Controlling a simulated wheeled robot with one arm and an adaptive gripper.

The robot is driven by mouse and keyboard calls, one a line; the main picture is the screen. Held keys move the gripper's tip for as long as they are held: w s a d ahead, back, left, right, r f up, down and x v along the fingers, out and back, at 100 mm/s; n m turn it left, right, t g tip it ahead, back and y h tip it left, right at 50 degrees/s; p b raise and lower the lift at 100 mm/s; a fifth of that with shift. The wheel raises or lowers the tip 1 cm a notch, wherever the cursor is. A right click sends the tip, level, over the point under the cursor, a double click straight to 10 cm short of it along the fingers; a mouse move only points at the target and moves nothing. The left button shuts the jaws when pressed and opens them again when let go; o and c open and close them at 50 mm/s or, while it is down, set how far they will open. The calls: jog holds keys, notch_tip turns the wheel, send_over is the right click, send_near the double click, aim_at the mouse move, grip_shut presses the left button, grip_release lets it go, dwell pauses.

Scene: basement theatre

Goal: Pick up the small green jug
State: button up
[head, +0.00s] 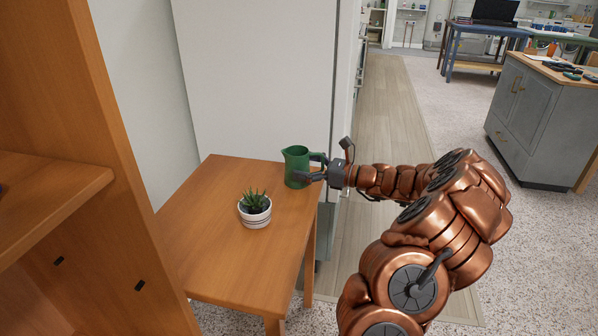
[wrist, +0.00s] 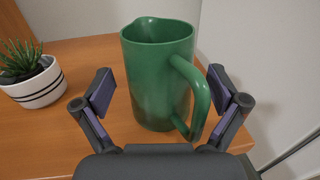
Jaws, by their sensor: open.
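The small green jug (head: 295,166) stands upright near the back right corner of the wooden table (head: 204,215). In the wrist view the jug (wrist: 155,80) is straight ahead, with its handle toward me and to the right. My gripper (head: 314,170) is at the jug's right side in the head view. In the wrist view my gripper (wrist: 163,98) is open, with one finger on each side of the jug's near part and handle. I cannot tell whether either finger touches it. The jug's far side is hidden.
A small succulent in a white striped pot (head: 255,211) stands on the table, left of the jug. A tall wooden shelf (head: 120,150) is at the left. A white panel (head: 255,80) rises behind the table. A grey cabinet (head: 535,120) stands far right.

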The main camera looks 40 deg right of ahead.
jog(key=shift+w, duration=0.1)
jog(key=shift+a, duration=0.1)
jog(key=c, duration=1.5)
jog(key=shift+c, duration=0.6)
jog(key=shift+r, duration=0.15)
